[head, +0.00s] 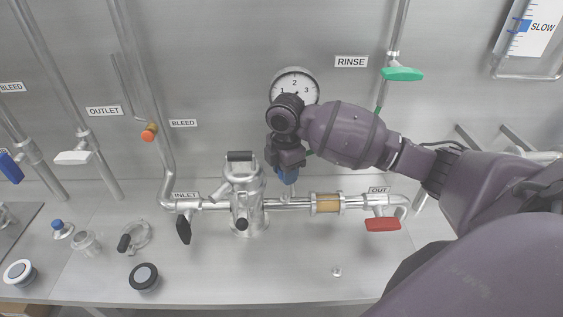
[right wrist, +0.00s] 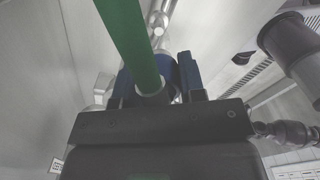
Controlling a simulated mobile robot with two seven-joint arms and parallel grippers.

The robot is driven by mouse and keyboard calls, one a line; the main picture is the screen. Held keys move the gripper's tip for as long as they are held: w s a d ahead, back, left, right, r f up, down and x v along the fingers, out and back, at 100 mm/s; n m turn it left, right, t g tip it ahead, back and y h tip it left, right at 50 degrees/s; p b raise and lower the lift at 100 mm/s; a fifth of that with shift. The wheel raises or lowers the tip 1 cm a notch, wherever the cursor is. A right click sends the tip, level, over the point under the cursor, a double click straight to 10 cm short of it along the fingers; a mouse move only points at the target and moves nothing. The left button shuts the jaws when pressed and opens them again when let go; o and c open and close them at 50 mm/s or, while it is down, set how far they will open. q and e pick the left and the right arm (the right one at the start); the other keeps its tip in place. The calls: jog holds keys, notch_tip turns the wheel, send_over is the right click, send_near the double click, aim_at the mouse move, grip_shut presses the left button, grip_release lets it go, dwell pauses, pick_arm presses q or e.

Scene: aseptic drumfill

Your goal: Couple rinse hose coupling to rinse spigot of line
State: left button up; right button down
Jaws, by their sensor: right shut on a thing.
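My right gripper (head: 286,162) points down over the pipe line and is shut on the blue rinse hose coupling (head: 288,177). In the right wrist view the coupling (right wrist: 168,70) sits between the two fingers, with the green hose (right wrist: 128,38) running from it. In the head view the hose (head: 379,97) shows below the green-handled valve and is then mostly hidden by my arm. The rinse spigot (head: 288,194) is a short upright stub on the line, directly below the coupling in the picture. I cannot tell whether they touch. My left gripper is out of view.
The line has a metal filter housing (head: 240,206) left of the coupling and an amber sight glass (head: 327,203) on the right. A red-handled valve (head: 382,224) is at OUT and a black-handled valve (head: 184,229) at INLET. A gauge (head: 296,82) is behind my gripper.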

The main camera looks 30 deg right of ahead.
aim_at(286, 193)
jog(key=shift+d, duration=0.1)
dwell(0.5)
jog(key=shift+f, duration=2.1)
jog(key=shift+f, duration=1.7)
jog(key=c, duration=0.6)
grip_release()
